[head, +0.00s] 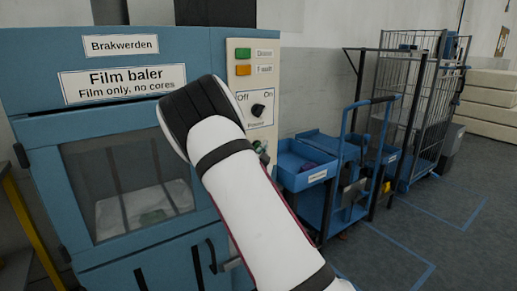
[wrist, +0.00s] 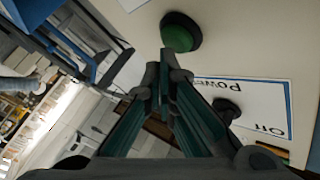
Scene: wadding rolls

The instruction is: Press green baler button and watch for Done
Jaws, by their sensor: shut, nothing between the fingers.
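The film baler (head: 120,125) is a blue cabinet with a window and a cream control panel (head: 268,55) at its right. The green button (wrist: 181,32) is round with a dark collar, clear in the wrist view. My gripper (wrist: 163,68) is shut and empty, its tips just short of the button in the picture; I see no contact. In the head view my arm covers most of the gripper and the area below the power switch. A green lamp (head: 243,53) and an orange lamp (head: 243,70) sit at the panel top; their small labels are hard to read.
The black power knob (head: 257,110) sits between Off and On; it also shows near my fingers in the wrist view (wrist: 227,110). Blue carts (head: 335,175) and a wire cage trolley (head: 410,100) stand to the right. The grey floor at far right is open.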

